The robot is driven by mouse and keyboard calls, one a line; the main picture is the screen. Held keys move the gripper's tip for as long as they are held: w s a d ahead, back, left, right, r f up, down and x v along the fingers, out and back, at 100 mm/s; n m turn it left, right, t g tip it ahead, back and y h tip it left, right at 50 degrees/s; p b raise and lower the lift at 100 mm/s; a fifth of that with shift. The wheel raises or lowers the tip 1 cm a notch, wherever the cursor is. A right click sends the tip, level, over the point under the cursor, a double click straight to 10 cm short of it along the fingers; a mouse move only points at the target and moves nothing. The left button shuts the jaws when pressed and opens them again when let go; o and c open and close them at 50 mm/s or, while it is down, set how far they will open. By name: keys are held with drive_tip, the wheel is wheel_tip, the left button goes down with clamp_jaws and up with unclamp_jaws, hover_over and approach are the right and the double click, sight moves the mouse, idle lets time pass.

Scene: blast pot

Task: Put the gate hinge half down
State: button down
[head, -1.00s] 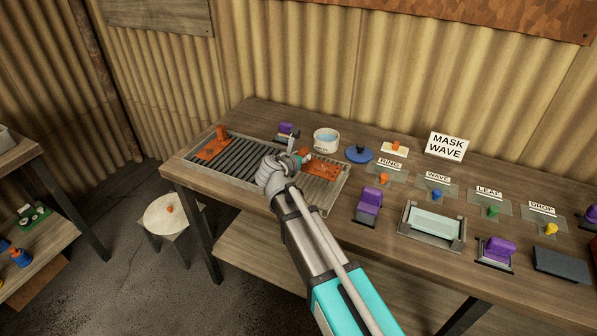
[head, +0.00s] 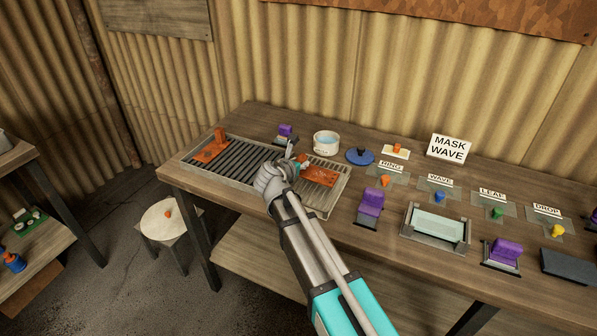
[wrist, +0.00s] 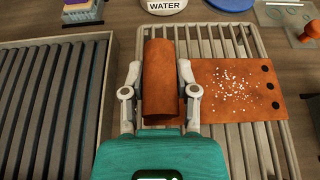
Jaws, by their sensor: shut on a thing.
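The gate hinge half is a rusty orange plate (wrist: 236,90) with a rolled barrel (wrist: 160,80) along its left side, dark holes at its right edge and white specks in its middle. In the head view its plate (head: 320,176) shows over the right part of the slatted rack, partly behind my gripper. My gripper (wrist: 158,85) is shut on the barrel, one finger on each side. The plate lies over the light slats (wrist: 215,150); I cannot tell whether it touches them.
Another rusty hinge piece (head: 212,148) sits at the rack's left end on dark slats (head: 240,160). A water bowl (head: 326,143), a blue disc (head: 360,156) and a purple-topped block (head: 285,132) stand behind. Stencils, purple-handled tools and a glass-topped tray (head: 437,223) are to the right.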

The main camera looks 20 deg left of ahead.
drive_tip(key=shift+f+b, duration=0.55)
drive_tip(key=shift+f, duration=0.35)
drive_tip(key=shift+c, duration=1.9)
unclamp_jaws()
drive_tip(key=d+p+v, duration=0.1)
drive_tip(key=p+v, duration=0.3)
drive_tip(key=v, duration=0.8)
drive_tip(key=shift+a+p, duration=0.35)
drive_tip(key=shift+a, duration=0.1)
